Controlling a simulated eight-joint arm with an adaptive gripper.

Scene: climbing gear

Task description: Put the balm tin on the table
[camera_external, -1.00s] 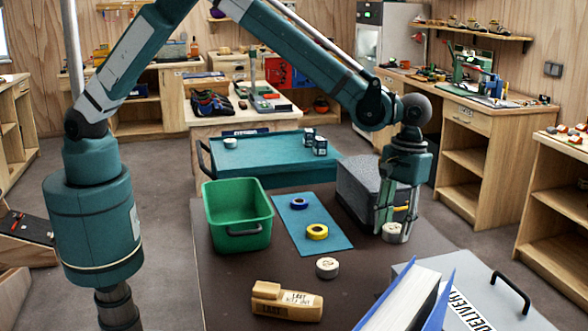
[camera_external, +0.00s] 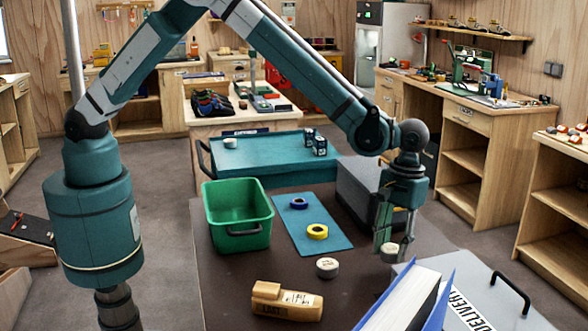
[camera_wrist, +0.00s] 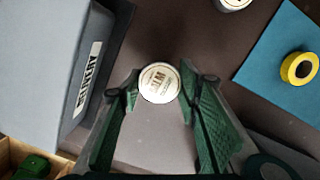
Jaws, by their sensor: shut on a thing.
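My gripper (camera_external: 388,246) points down over the right side of the dark table (camera_external: 225,290) and is shut on a small pale round tin (camera_external: 390,254). In the wrist view the tin (camera_wrist: 158,83) sits between my two green fingertips (camera_wrist: 160,88), its lettered lid facing the camera. The lettering is too small to read surely. Whether its underside touches the table cannot be told. A second, similar tin (camera_external: 327,268) stands on the table to the left, and its edge shows in the wrist view (camera_wrist: 233,4).
A grey case (camera_external: 470,305) and a blue-edged white binder (camera_external: 405,300) lie close at the front right. A dark grey box (camera_external: 362,190) is behind. Tape rolls (camera_external: 317,231) lie on a blue mat (camera_external: 335,243) beside a green bin (camera_external: 222,190). A tan block (camera_external: 285,301) lies in front.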

